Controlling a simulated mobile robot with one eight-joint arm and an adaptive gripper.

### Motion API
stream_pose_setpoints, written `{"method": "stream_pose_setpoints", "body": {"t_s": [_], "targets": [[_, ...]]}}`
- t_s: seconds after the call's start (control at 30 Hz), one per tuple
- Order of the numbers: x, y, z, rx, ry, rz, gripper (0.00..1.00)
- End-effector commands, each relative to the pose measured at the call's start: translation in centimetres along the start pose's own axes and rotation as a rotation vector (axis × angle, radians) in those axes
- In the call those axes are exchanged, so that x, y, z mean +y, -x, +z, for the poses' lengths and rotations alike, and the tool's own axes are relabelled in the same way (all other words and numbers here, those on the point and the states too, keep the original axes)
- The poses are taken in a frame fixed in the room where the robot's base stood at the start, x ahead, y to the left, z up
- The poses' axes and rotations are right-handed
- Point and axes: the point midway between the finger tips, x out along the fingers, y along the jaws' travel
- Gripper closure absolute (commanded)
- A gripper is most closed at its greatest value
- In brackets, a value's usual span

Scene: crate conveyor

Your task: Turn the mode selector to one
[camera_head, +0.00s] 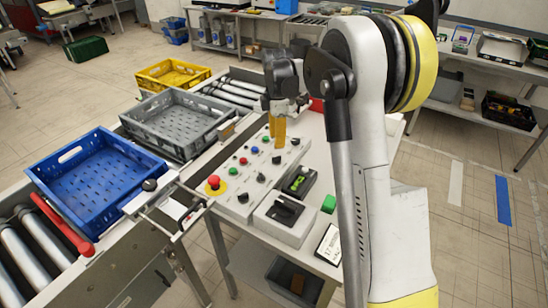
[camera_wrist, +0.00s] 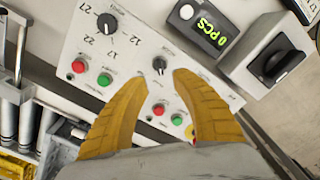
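A sloped white control panel (camera_head: 228,200) carries several black knobs and coloured buttons. In the wrist view a small black knob (camera_wrist: 159,65) with a light pointer mark sits just beyond the gap between my fingertips. A larger knob (camera_wrist: 107,22) with printed numbers around it sits up and left. The small labels are too blurred to tell which knob is the mode selector. My gripper (camera_wrist: 160,77) has two yellow fingers spread apart with nothing between them. In the head view my gripper (camera_head: 278,144) points down over the far part of the panel; contact cannot be told.
A counter display (camera_wrist: 211,32) reads "0 PCS", beside a box with a big black rotary switch (camera_wrist: 275,60). A red emergency stop (camera_head: 214,184) stands at the panel's near end. Blue (camera_head: 66,158), grey (camera_head: 142,107) and yellow (camera_head: 170,64) crates are on the conveyor at left.

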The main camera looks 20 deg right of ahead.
Motion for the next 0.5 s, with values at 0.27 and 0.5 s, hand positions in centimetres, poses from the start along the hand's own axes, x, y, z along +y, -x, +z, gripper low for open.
{"method": "stream_pose_setpoints", "body": {"t_s": [0.27, 0.5], "targets": [[0.0, -5.7, 0.0, 0.0, -0.001, 0.001, 0.68], [0.0, -7.7, 0.0, 0.0, -0.002, 0.001, 0.68]]}}
